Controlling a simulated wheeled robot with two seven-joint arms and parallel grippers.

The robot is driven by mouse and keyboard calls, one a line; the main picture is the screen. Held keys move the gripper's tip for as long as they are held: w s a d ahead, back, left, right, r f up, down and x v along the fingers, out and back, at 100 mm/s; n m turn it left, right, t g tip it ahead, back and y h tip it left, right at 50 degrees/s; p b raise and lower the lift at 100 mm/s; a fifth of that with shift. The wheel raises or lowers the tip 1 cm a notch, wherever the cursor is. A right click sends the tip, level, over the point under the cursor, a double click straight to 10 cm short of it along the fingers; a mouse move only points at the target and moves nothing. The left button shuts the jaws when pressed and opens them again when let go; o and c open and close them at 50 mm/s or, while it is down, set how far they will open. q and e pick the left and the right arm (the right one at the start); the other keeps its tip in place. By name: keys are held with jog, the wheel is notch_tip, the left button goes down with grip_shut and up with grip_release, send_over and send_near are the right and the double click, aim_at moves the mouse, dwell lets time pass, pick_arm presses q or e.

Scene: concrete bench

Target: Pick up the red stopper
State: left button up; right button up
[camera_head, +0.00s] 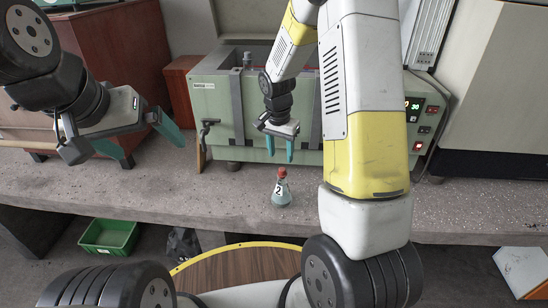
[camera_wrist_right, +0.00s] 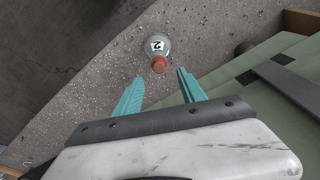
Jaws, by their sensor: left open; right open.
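The red stopper (camera_head: 281,172) sits in the neck of a small conical flask (camera_head: 281,193) marked 2, upright on the concrete bench near its front edge. In the right wrist view the stopper (camera_wrist_right: 159,64) and flask (camera_wrist_right: 158,43) lie just beyond the fingertips, roughly in line with the gap between them. My right gripper (camera_head: 280,158) is open with teal fingers pointing down, above and behind the flask, touching nothing that I can see. It also shows in the right wrist view (camera_wrist_right: 160,75). My left gripper (camera_head: 157,143) is open and empty over the bench at the left.
A green machine (camera_head: 219,106) with a lit display stands behind my right gripper. A reddish-brown cabinet (camera_head: 128,46) is at the back left. A green crate (camera_head: 108,236) lies below the bench. The bench top (camera_head: 190,190) left of the flask is clear.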

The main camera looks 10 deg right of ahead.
aim_at(282, 169)
jog(key=f, duration=0.7)
jog(key=shift+w+d, duration=0.35)
grip_shut()
